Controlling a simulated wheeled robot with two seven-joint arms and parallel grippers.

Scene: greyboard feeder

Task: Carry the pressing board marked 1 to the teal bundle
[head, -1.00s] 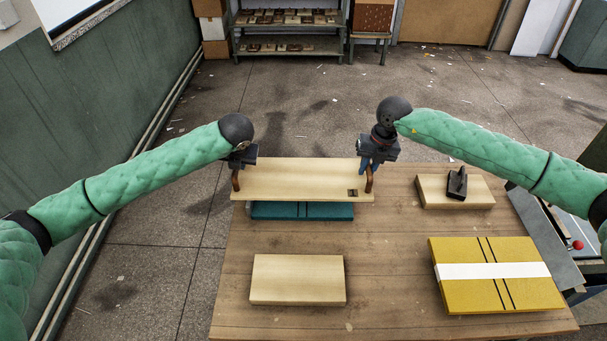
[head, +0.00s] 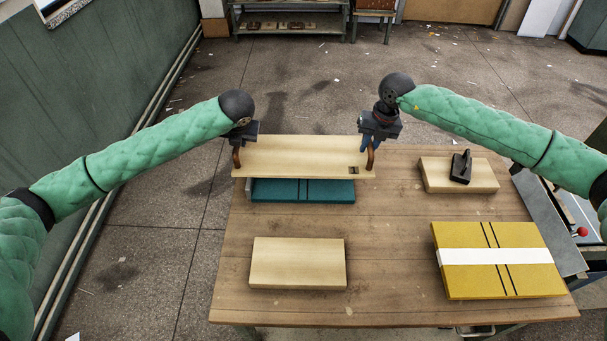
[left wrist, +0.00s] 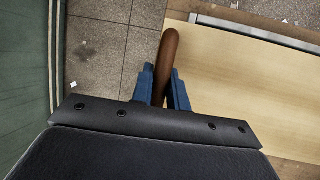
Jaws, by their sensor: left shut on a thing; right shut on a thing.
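The pressing board (head: 290,155) is a pale wooden plank with a brown handle at each end and a small dark mark near its right end, too small to read. It hangs level over the far part of the teal bundle (head: 310,191), whose near part shows with dark straps. My left gripper (head: 237,158) is shut on the board's left handle, which the left wrist view shows between blue fingers (left wrist: 167,88). My right gripper (head: 371,150) is shut on the right handle. The gap between board and bundle is hard to judge.
A bare pale board (head: 297,262) lies at the front left of the wooden table (head: 390,270). A yellow bundle (head: 470,281) with a white band lies at the front right. Another pale board (head: 435,176) with a black-handled block (head: 460,167) on it stands at the back right.

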